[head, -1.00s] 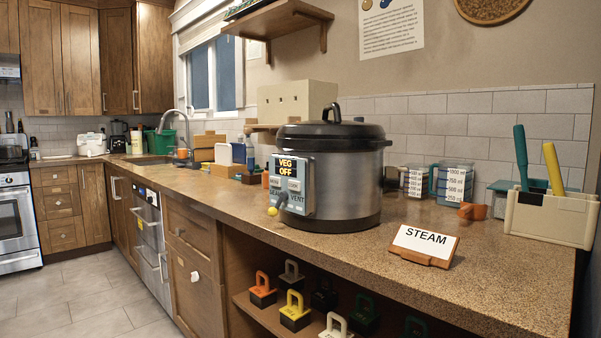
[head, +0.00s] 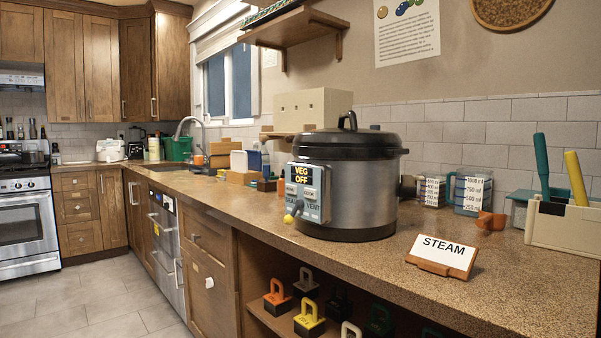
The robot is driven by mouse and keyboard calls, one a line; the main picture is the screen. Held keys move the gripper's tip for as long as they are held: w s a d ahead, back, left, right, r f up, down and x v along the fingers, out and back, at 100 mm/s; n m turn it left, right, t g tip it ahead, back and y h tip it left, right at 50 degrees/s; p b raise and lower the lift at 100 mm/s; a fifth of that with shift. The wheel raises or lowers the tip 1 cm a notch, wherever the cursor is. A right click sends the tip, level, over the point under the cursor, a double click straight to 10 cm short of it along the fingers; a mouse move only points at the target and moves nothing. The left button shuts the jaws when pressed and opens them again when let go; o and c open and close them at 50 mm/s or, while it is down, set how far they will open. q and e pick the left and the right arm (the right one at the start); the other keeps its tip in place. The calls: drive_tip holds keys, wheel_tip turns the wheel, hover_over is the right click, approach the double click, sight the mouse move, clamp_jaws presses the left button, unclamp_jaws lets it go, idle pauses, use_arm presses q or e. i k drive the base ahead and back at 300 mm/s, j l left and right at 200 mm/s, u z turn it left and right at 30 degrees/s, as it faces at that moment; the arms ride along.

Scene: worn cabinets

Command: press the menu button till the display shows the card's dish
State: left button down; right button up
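A dark grey multicooker (head: 362,190) with a black lid stands on the brown counter. Its front panel (head: 307,192) faces left and carries a small display (head: 302,173) reading "VEG OFF" in yellow letters. Below the display are light buttons, one on the left and one on the right, with labels too small to read surely. "SEAL" and "VENT" seem to stand lower, by a yellow-tipped lever (head: 293,212). A white card (head: 443,252) reading "STEAM" stands in a wooden holder on the counter, right of the cooker. Neither gripper is in view.
Measuring jugs (head: 471,192) and an orange scoop (head: 490,221) stand behind the card. A beige caddy (head: 564,228) with handled tools is at the right. Handled blocks (head: 309,318) sit on the open shelf below. The counter front around the card is clear.

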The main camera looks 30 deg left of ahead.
sight(292, 189)
drive_tip(key=i+j+u, duration=0.1)
drive_tip(key=u, duration=0.25)
drive_tip(key=i+u, duration=0.1)
drive_tip(key=u, duration=0.25)
drive_tip(key=i+u, duration=0.15)
drive_tip(key=u, duration=0.2)
